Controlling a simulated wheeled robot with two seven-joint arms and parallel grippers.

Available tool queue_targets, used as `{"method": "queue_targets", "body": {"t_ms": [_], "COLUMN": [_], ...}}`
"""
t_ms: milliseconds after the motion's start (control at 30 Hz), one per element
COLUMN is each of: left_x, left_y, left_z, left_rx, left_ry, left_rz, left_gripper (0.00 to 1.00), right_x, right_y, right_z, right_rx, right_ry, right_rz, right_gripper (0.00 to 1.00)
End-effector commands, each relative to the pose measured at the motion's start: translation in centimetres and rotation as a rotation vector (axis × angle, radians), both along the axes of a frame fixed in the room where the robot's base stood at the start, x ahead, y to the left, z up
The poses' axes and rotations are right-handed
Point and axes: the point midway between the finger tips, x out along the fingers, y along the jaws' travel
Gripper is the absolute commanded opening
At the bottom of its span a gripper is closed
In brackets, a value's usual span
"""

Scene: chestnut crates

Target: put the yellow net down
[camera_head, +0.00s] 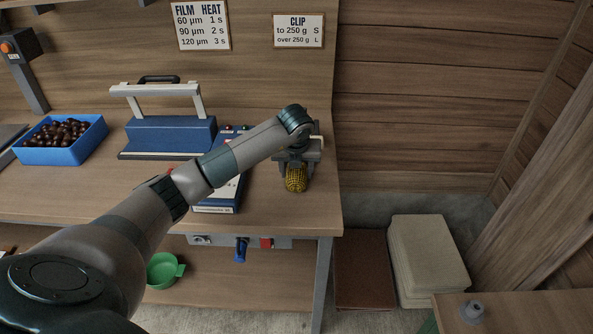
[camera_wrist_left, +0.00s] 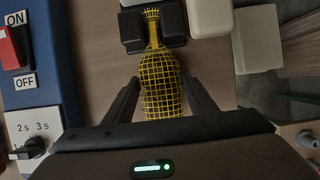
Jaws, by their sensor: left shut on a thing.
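The yellow net (camera_head: 296,179) is a bottle-shaped mesh bag at the right end of the workbench (camera_head: 262,215) in the head view. In the left wrist view the net (camera_wrist_left: 161,88) has its narrow, gathered neck at the top, between two dark blocks (camera_wrist_left: 132,30). My left gripper (camera_wrist_left: 161,85) is shut on the net, one finger on each side of its wide part. In the head view my left gripper (camera_head: 298,163) is partly hidden by its own wrist. I cannot tell whether the net touches the bench top. My right gripper is not in view.
A blue sealer with a handle (camera_head: 170,135) and a blue crate of chestnuts (camera_head: 62,155) stand farther left. The bench's right edge is close to the net. Stacked sacks (camera_head: 428,258) lie on the floor.

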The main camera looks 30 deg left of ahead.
Motion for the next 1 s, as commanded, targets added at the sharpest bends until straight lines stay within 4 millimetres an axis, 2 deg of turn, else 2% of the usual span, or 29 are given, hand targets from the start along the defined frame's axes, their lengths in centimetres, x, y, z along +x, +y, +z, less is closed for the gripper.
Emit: {"method": "queue_targets", "body": {"t_ms": [67, 100, 133, 167, 367, 567, 733, 867, 1000], "left_x": [0.0, 0.0, 0.0, 0.0, 0.0, 0.0, -0.3, -1.0, -1.7], "left_y": [0.0, 0.0, 0.0, 0.0, 0.0, 0.0, -0.2, -0.6, -1.1], "left_z": [-0.1, 0.0, 0.0, 0.0, 0.0, 0.1, 1.3, 2.9, 5.2], "left_rx": [0.001, 0.000, 0.000, 0.000, 0.000, 0.000, 0.000, 0.001, 0.000], "left_ry": [-0.001, 0.000, 0.000, 0.000, 0.000, 0.000, -0.004, -0.004, -0.005], "left_rz": [0.000, 0.000, 0.000, 0.000, 0.000, 0.000, 0.000, -0.002, -0.001], "left_gripper": [0.20, 0.61, 0.68, 0.70, 0.70, 0.70, 0.70, 0.70, 0.70], "right_x": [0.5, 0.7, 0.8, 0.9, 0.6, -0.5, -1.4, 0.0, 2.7], "right_y": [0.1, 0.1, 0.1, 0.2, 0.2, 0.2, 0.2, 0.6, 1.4], "right_z": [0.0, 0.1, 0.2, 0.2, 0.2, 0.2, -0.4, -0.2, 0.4], "right_rx": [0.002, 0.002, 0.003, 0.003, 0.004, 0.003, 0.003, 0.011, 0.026], "right_ry": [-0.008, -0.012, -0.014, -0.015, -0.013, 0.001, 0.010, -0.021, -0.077], "right_rz": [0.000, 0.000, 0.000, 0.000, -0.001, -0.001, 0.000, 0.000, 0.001], "right_gripper": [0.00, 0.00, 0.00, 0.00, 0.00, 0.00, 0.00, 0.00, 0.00]}}
